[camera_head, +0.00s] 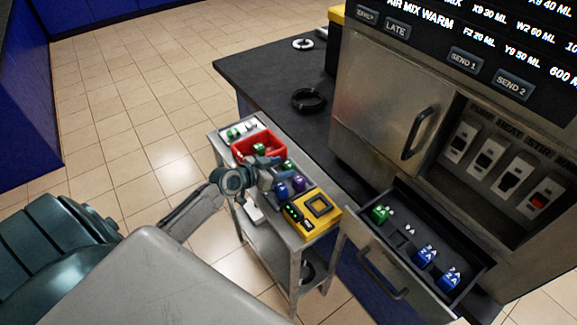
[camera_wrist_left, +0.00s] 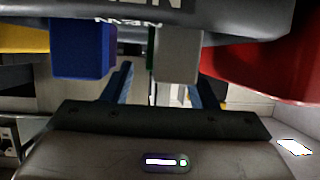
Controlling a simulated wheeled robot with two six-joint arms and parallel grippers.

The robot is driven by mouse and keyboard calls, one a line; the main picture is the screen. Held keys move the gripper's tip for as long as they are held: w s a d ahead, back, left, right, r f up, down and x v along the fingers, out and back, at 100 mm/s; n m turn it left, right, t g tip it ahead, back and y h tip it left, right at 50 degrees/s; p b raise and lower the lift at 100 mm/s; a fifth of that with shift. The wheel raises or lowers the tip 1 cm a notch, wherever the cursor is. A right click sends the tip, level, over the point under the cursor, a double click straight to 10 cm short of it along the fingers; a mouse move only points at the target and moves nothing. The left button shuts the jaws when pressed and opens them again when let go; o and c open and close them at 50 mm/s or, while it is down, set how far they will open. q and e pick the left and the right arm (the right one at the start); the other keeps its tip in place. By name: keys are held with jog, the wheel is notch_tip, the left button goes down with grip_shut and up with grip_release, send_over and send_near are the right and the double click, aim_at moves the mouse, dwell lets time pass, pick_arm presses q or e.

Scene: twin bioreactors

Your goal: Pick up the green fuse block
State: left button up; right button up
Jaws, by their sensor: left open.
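Several small green blocks show in the head view: one in the red bin (camera_head: 260,148), one on the cart just past my left gripper (camera_head: 278,174), and one in the open drawer (camera_head: 380,213). I cannot tell which is the fuse block meant. My left gripper is open over the cart, between the red bin and the yellow device. In the left wrist view its two fingers (camera_wrist_left: 162,88) point at a grey block (camera_wrist_left: 178,55) with a thin green strip beside it. A blue block (camera_wrist_left: 82,50) is to their left. My right gripper is not in view.
The yellow device (camera_head: 322,208) stands at the cart's near end, beside purple and blue blocks (camera_head: 298,184). The open drawer (camera_head: 405,240) juts out to the right of the cart, holding blue blocks (camera_head: 425,257). A dark counter with a black ring (camera_head: 308,99) lies behind.

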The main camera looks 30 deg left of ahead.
pick_arm(q)
jog(key=shift+w+d+f, duration=0.2)
jog(key=shift+w, duration=0.2)
jog(key=c, duration=1.1)
notch_tip(320, 180, up, 10)
jog(key=b, duration=0.1)
jog(key=shift+s+d+r+n+t+y+b, duration=0.15)
jog(key=shift+s+d+r+n+y+b, duration=0.45)
jog(key=shift+d, duration=2.05)
jog(key=shift+s+d+r+n+t+y+b, duration=0.1)
jog(key=shift+s+d+r+n+y+b, duration=0.45)
jog(key=shift+d, duration=2.15)
jog(key=shift+s+d+r+n+t+y+b, duration=0.2)
jog(key=shift+s+d+n+y+b, duration=0.65)
jog(key=shift+d, duration=1.8)
